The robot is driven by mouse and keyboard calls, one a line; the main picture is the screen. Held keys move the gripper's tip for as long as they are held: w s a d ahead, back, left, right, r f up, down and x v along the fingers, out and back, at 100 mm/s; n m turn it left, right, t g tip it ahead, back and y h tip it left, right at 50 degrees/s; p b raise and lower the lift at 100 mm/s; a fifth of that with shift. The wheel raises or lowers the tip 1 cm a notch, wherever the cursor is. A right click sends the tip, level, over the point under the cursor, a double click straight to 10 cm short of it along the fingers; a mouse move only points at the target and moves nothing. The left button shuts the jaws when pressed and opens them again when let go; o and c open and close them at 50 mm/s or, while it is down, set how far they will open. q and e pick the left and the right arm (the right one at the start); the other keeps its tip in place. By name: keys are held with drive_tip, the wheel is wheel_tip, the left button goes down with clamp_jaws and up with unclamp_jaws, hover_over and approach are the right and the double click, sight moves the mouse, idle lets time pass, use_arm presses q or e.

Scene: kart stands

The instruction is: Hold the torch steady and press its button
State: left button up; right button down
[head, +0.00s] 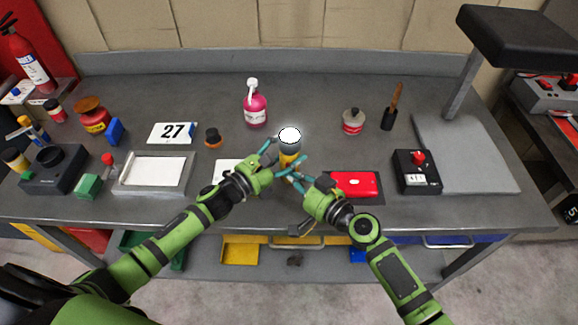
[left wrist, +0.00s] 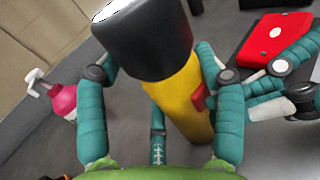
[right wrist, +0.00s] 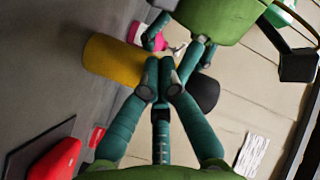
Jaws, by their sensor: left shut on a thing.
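The torch has a yellow body (left wrist: 182,95) and a black head, and stands upright above the bench in the head view (head: 289,148). Its lens looks bright white. My left gripper (head: 271,158) is shut on the torch, with teal fingers on both sides of the body in the left wrist view. The torch's red button (left wrist: 199,98) faces my right gripper (head: 288,172). The right gripper's fingertips are together, close beside the button; I cannot tell whether they touch it. In the right wrist view, the fingers (right wrist: 160,85) partly cover the torch (right wrist: 112,60).
A red case (head: 352,183) lies right of the grippers, and a black box with a red button (head: 417,172) stands farther right. A pink bottle (head: 255,107) and an orange-black jar (head: 212,137) stand behind.

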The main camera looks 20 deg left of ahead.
use_arm(q)
drive_tip(key=shift+s+f, duration=0.1)
drive_tip(key=shift+f, duration=0.3)
use_arm(e)
drive_tip(key=shift+s+d, duration=0.15)
drive_tip(key=shift+s, duration=0.4)
drive_tip(key=shift+s+d+f, duration=0.1)
drive_tip(key=shift+s+d, duration=0.1)
drive_tip(key=shift+s, duration=0.65)
drive_tip(key=shift+s+d+r, duration=0.1)
drive_tip(key=shift+s+d, duration=0.1)
drive_tip(key=shift+s, duration=0.6)
drive_tip(key=shift+s+d+f, duration=0.1)
drive_tip(key=shift+s+d, duration=0.1)
drive_tip(key=shift+s, duration=0.65)
use_arm(q)
drive_tip(key=o, duration=1.4)
drive_tip(key=shift+o, duration=0.2)
use_arm(e)
drive_tip(key=shift+w, duration=0.1)
use_arm(q)
drive_tip(key=shift+r, duration=0.15)
drive_tip(key=v, duration=1.1)
drive_tip(key=shift+s+a, duration=0.25)
drive_tip(key=shift+s, duration=0.05)
